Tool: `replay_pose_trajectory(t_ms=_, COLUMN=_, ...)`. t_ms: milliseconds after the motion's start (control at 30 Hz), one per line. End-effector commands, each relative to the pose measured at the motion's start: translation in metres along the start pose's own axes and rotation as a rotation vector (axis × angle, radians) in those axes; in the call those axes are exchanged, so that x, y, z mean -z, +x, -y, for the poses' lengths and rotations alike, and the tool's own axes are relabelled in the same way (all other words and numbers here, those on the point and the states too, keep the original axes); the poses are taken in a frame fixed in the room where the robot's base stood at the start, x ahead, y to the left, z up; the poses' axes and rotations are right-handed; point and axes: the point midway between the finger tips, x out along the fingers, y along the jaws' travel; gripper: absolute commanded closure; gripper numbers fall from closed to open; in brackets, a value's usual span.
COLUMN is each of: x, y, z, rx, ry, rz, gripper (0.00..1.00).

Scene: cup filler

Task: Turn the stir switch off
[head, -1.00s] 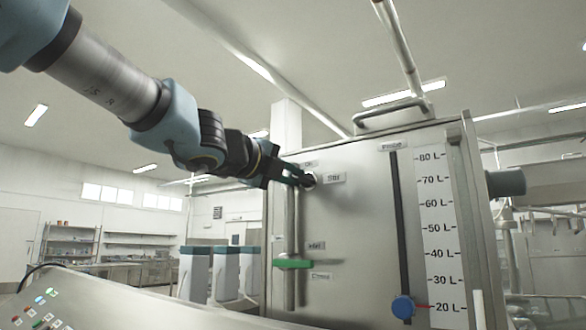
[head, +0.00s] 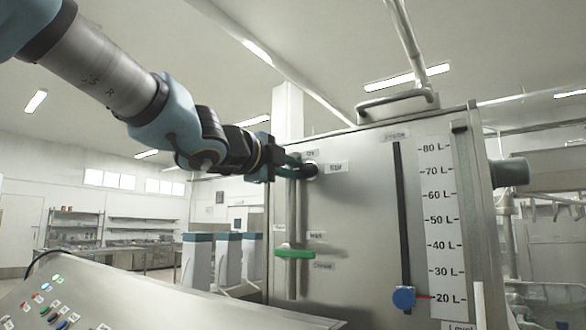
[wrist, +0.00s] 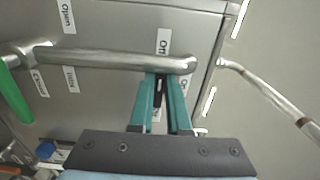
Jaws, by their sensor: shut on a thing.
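The stir switch (head: 311,171) is on the upper left of the steel tank's front panel, beside a label that seems to read Stir. A small label above it reads as On or Off, too blurred to be sure. My gripper (head: 293,165) reaches it from the left. In the wrist view the teal fingers (wrist: 163,90) are shut on the black switch lever (wrist: 158,88), close below a label (wrist: 163,45) that starts with "O". The fingers hide much of the lever, and I cannot tell its exact setting.
A steel pipe (head: 292,215) runs down the panel close to my fingers; it also crosses the wrist view (wrist: 100,58). A green handle (head: 295,253) sits lower on it. Right is a level scale (head: 441,230) with a blue knob (head: 404,298). A sloped button console (head: 130,300) lies below.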

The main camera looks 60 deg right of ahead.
Motion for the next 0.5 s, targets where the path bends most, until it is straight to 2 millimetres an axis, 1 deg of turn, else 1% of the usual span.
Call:
replay_pose_trajectory(t_ms=200, x=-0.0006, y=0.0001, z=-0.0015, rx=-0.002, ry=-0.002, rz=0.001, gripper=1.00)
replay_pose_trajectory(t_ms=233, x=-0.0006, y=0.0001, z=-0.0015, rx=-0.002, ry=-0.002, rz=0.001, gripper=0.82)
replay_pose_trajectory(t_ms=467, x=-0.0003, y=0.0001, z=-0.0009, rx=-0.001, ry=-0.001, rz=0.001, gripper=0.56)
replay_pose_trajectory(t_ms=500, x=-0.0003, y=0.0001, z=-0.0008, rx=-0.001, ry=0.000, rz=0.001, gripper=0.55)
